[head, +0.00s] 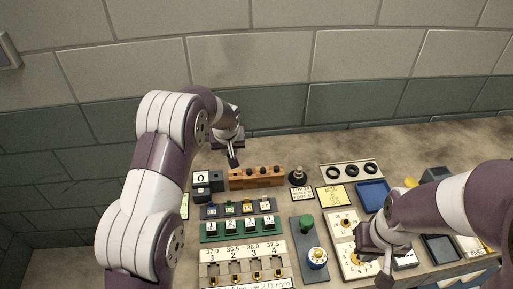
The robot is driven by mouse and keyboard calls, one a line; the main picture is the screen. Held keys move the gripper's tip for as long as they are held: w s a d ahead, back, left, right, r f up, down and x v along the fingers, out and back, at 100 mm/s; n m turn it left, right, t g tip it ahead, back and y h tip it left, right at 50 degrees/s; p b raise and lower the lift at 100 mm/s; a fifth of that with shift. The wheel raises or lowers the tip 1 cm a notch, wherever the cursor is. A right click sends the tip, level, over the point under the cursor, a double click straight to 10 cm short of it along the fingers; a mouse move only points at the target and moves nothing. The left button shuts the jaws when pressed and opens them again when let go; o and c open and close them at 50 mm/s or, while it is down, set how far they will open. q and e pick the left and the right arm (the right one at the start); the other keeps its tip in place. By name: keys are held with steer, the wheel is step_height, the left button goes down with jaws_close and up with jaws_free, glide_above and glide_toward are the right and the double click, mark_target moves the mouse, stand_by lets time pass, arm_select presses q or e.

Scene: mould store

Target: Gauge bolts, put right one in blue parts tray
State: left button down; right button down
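The blue parts tray (373,196) lies at the right of the bench and looks empty. A wooden block (242,182) with several dark round spots along its top stands at the back; I cannot tell if these are bolt heads or holes. My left gripper (234,160) is above and behind the block's left end. My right gripper (383,268) is over the dial board, in front of the blue tray. The fingertips of both are too unclear to judge.
A green rack (206,238) with numbered cards and a dark strip of coloured pieces (218,211) lie between block and gauge board. A black knob (298,177) stands behind. A wall closes the back.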

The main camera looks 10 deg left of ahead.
arm_select(q)
steer(key=w+a+f+m+h+b, duration=0.1)
steer(key=a+f+b, duration=0.3)
steer(key=f, duration=0.5)
steer(key=shift+w+a+m, duration=0.55)
steer(key=shift+a+m, duration=0.05)
steer(key=shift+a, duration=0.7)
steer(key=shift+f+b, duration=0.25)
steer(key=shift+b, duration=0.25)
steer(key=shift+f+b, duration=1.45)
steer(key=shift+f, duration=0.55)
stand_by(0.8)
steer(key=c, duration=0.5)
jaws_free()
steer(key=shift+s, duration=0.1)
